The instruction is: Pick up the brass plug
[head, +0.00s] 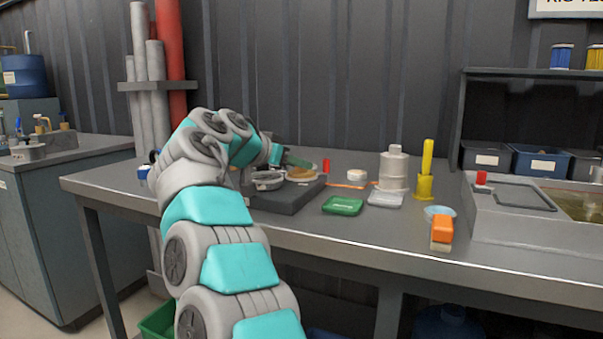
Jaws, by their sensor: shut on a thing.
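My gripper (299,163) is at the far side of the bench, over the right part of a dark grey block (290,198). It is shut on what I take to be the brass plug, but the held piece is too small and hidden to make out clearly. A tan-gold round piece (302,174) shows just under the fingers; I cannot tell whether they touch it. A grey metal pump part (268,180) sits to its left on the block, partly behind my arm.
Right of the block are a green tray (343,206), a small red cylinder (326,165), a white stacked container (394,170), a yellow upright tool (426,172) and an orange-and-white block (442,232). A grey basin (520,222) is at far right. The bench's front edge is mostly clear.

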